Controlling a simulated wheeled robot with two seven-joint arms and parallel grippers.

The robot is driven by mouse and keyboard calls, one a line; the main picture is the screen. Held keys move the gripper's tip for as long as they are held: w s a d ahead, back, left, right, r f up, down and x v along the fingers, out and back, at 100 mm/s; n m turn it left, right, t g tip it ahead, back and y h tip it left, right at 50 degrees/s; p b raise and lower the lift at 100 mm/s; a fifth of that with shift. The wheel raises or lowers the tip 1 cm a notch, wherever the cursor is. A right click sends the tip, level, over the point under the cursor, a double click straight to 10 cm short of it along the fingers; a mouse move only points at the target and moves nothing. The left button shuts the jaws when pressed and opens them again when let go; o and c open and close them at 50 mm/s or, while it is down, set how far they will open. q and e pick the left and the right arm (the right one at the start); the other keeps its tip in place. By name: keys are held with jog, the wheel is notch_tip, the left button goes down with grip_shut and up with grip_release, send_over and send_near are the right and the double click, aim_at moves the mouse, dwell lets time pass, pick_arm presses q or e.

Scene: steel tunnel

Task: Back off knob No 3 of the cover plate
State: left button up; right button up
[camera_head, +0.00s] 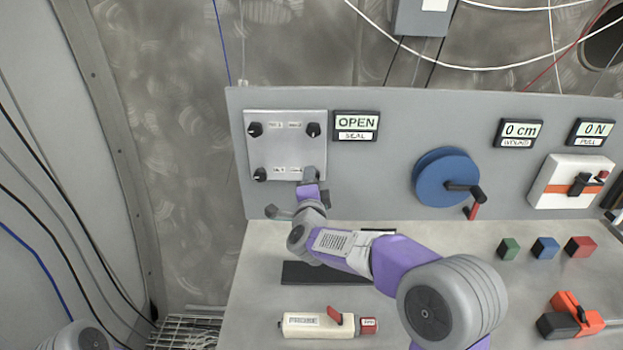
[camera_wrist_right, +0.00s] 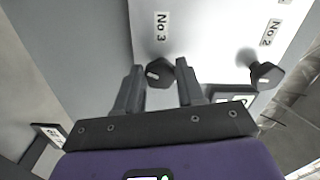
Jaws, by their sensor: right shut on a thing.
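The cover plate (camera_head: 286,150) is a pale square plate on the grey panel, with a dark knob at each corner. Knob No 3 is its lower right one; in the head view my right gripper (camera_head: 309,178) hides most of it. In the right wrist view, knob No 3 (camera_wrist_right: 158,73) sits between the two fingers of my right gripper (camera_wrist_right: 160,88), below its "No 3" label. The right gripper is shut on it. Knob No 2 (camera_wrist_right: 265,73) is to the right there, clear of the fingers. My left gripper is out of view.
The "OPEN SEAL" display (camera_head: 356,125) is just right of the plate. A blue reel (camera_head: 437,178) with a crank is further right. Coloured blocks (camera_head: 545,248) sit at the right.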

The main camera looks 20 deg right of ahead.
jog(key=n+p, duration=0.1)
jog(key=n, duration=0.3)
jog(key=shift+f+n+p, duration=0.1)
jog(key=shift+n+p, duration=0.2)
jog(key=shift+n, duration=0.1)
dwell(0.5)
jog(key=o, duration=1)
jog(key=shift+o, duration=0.2)
jog(key=shift+s, duration=0.15)
jog(key=v, duration=0.7)
jog(key=shift+s, duration=0.2)
jog(key=shift+a, duration=0.1)
